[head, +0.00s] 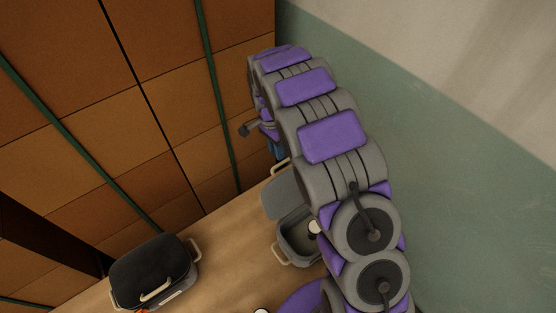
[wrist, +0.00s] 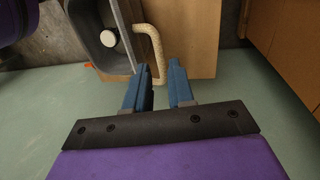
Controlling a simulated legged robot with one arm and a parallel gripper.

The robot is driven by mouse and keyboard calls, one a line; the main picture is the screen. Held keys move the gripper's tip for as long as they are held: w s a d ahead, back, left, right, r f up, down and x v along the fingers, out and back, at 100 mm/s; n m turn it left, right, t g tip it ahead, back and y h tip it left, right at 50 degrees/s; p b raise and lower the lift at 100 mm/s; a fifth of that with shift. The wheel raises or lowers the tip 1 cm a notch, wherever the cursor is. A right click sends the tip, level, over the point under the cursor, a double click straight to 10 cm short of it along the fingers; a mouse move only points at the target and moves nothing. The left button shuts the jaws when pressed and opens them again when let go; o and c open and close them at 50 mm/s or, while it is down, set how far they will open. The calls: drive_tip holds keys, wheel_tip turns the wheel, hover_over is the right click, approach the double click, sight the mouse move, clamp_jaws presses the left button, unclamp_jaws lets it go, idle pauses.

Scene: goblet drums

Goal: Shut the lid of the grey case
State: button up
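The grey case (head: 297,240) stands open on the wooden surface in the head view, with its grey lid (head: 283,197) raised on the far side. A white round thing (head: 315,228) lies in it; my arm hides the case's right part. In the wrist view the grey case (wrist: 88,20) is at upper left, with the white round thing (wrist: 109,39) inside and a cream handle (wrist: 153,45) beside it. My gripper (wrist: 159,68) has blue fingers apart, with the handle's lower end near their tips. I cannot tell whether they touch it. The head view mostly hides my gripper.
A second case with a black lid (head: 150,268), closed, stands at lower left on the wooden surface (head: 225,240). Brown panels (head: 180,100) rise behind it. A green and cream wall (head: 460,170) is at the right. Bare wood lies between the cases.

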drive_tip(key=shift+s+d+f+b, duration=0.1)
drive_tip(key=shift+s+f+b, duration=0.1)
drive_tip(key=shift+f, duration=0.9)
drive_tip(key=shift+s+d+f+b, duration=0.1)
drive_tip(key=shift+s+f+b, duration=0.05)
drive_tip(key=shift+f, duration=0.95)
clamp_jaws()
